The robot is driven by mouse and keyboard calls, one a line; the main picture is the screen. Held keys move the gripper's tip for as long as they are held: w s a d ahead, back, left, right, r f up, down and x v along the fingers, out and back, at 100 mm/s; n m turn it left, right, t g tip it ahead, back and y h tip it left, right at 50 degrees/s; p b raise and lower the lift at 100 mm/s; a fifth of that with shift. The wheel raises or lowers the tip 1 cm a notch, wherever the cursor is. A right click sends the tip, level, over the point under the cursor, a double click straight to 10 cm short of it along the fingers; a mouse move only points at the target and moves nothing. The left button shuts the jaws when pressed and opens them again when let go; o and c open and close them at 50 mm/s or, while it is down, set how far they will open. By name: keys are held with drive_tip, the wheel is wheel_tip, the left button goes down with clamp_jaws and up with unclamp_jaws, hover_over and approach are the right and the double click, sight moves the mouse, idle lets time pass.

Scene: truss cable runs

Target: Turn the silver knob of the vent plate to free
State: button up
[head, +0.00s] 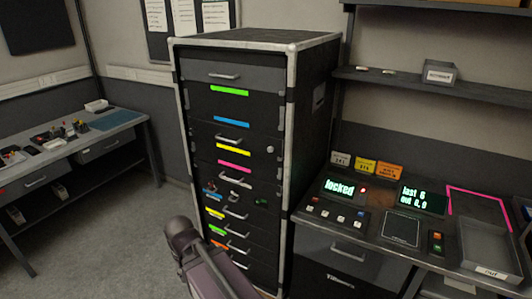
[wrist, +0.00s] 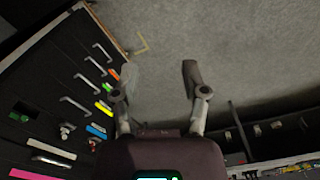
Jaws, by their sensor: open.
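In the head view, a small round silver knob (head: 270,149) sits at the right side of the tall black rack (head: 309,113), near the yellow-marked plate.
Several handles and coloured strips line the rack front. A bench with a lit "locked" display (head: 339,188), buttons and a grey tray (head: 490,247) stands right. A cluttered table (head: 110,133) stands left. The floor (head: 130,220) between is clear.

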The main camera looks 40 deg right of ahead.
drive_tip(key=shift+o, duration=0.7)
drive_tip(key=shift+a, duration=0.1)
drive_tip(key=m+t+h, duration=0.7)
drive_tip(key=m+h, duration=0.3)
drive_tip(key=h, duration=0.7)
approach(270, 150)
drive_tip(key=shift+r+v, duration=0.1)
drive_tip(key=shift+v, duration=0.95)
drive_tip(key=shift+r+v, duration=0.15)
drive_tip(key=shift+v, duration=0.9)
drive_tip(key=x, duration=1.3)
drive_tip(key=shift+w+d+f, duration=0.15)
drive_tip(key=shift+d+f, duration=0.1)
drive_tip(key=shift+d, duration=0.15)
